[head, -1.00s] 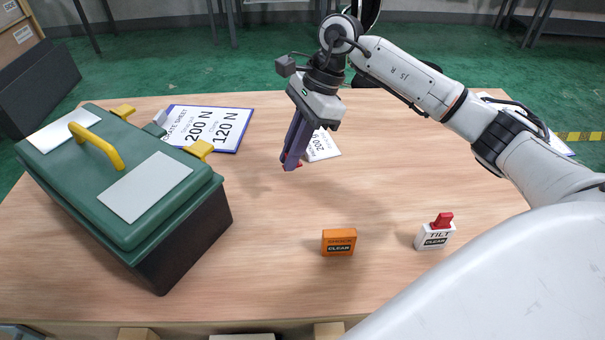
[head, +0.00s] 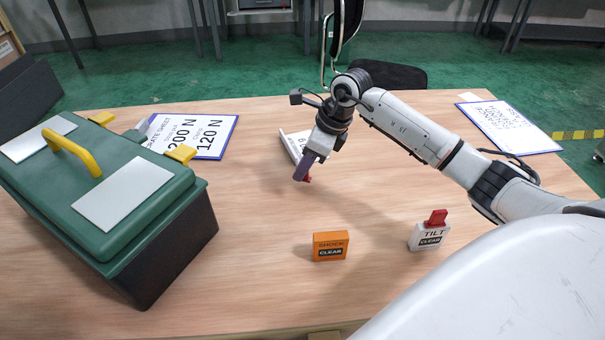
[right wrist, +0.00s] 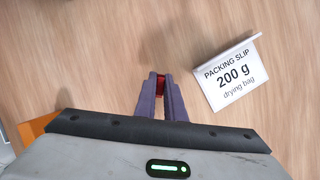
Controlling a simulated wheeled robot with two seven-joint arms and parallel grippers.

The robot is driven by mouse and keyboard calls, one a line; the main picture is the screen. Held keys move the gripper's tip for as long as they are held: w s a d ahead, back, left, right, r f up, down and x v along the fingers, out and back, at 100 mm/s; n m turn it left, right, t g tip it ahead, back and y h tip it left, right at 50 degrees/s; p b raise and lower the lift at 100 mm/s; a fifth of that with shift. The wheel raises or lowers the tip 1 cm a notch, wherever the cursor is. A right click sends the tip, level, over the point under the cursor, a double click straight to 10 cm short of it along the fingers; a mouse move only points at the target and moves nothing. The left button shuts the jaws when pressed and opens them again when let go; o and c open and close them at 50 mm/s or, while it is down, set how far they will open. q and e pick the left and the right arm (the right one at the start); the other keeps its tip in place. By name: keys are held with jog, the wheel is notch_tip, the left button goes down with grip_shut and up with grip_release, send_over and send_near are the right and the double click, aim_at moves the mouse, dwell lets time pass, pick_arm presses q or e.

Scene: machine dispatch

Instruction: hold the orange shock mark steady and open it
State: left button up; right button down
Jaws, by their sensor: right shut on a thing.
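The orange shock mark (head: 330,246) is a small block standing upright on the table, reading SHOCK and CLEAR. My right gripper (head: 302,177) is shut on a small red piece (head: 307,179), behind the mark in the head view and apart from it. In the right wrist view the fingertips (right wrist: 160,76) close on the red piece (right wrist: 160,83), most of which the fingers hide. An orange edge (right wrist: 36,128) shows at the lower left there. My left gripper is not in view.
A white TILT mark (head: 429,236) with a red tab stands to the right. A green toolbox (head: 150,215) fills the left. Clipboards (head: 212,152) lie at the back left and back right. The front middle is clear.

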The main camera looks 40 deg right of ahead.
jog(key=shift+f, duration=0.95)
jog(key=shift+f, duration=0.1)
jog(key=c, duration=1.8)
grip_release()
jog(key=shift+c, duration=0.2)
jog(key=v, duration=1.2)
jog(key=shift+p, duration=0.4)
